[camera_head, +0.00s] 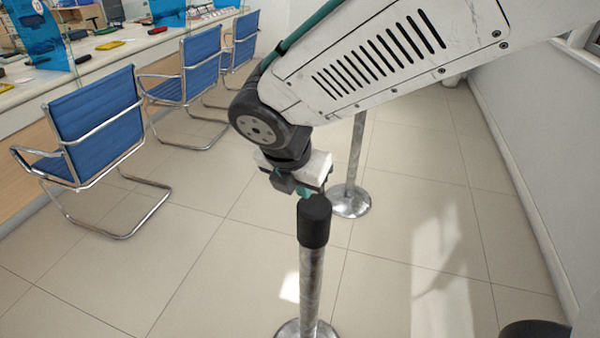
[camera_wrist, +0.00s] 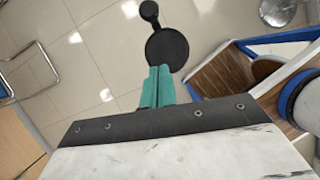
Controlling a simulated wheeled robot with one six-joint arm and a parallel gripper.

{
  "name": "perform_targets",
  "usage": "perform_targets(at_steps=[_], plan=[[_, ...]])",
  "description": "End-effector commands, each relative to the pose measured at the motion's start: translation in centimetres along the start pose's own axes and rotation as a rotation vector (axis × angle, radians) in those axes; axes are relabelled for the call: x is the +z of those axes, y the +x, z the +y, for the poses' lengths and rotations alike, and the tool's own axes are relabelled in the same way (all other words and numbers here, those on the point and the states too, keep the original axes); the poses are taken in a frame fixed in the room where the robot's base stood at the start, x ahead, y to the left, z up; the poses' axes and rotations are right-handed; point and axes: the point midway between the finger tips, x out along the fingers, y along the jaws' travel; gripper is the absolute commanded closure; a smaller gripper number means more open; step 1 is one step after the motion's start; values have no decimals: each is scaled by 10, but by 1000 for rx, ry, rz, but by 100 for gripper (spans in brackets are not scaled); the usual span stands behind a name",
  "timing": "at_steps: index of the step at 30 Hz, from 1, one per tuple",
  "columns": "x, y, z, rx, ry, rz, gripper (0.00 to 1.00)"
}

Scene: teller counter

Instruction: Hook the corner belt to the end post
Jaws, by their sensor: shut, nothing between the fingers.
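A near post (camera_head: 312,270), silver with a black cylindrical cap, stands upright on the floor in the head view. A second silver post (camera_head: 357,140) stands behind my gripper; its top is hidden by my arm. My gripper (camera_head: 308,192) points down just behind the near post's cap, its teal fingers partly hidden; I cannot tell whether they touch it. In the wrist view my gripper (camera_wrist: 157,72) is shut and empty, its fingertips beside a round black top (camera_wrist: 167,50). A small black knob (camera_wrist: 150,10) shows beyond that top. I cannot make out a belt in either view.
Blue chairs (camera_head: 95,120) with chrome frames line the counter (camera_head: 25,95) at the left. A white wall (camera_head: 540,150) runs along the right. A dark rounded object (camera_head: 535,329) shows at the lower right. Tiled floor is open around the posts.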

Motion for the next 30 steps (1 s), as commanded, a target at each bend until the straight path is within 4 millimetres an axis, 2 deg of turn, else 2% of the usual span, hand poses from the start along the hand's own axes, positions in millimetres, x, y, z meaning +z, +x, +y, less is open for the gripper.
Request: perform_targets(at_steps=[3, 6, 9, 13, 30], plan=[[0, 28, -1, -6, 1, 1, 100], [5, 43, 0, -2, 4, 1, 100], [21, 48, -1, -2, 7, 0, 100], [33, 52, 0, 0, 5, 0, 100], [41, 55, 0, 0, 3, 0, 100]])
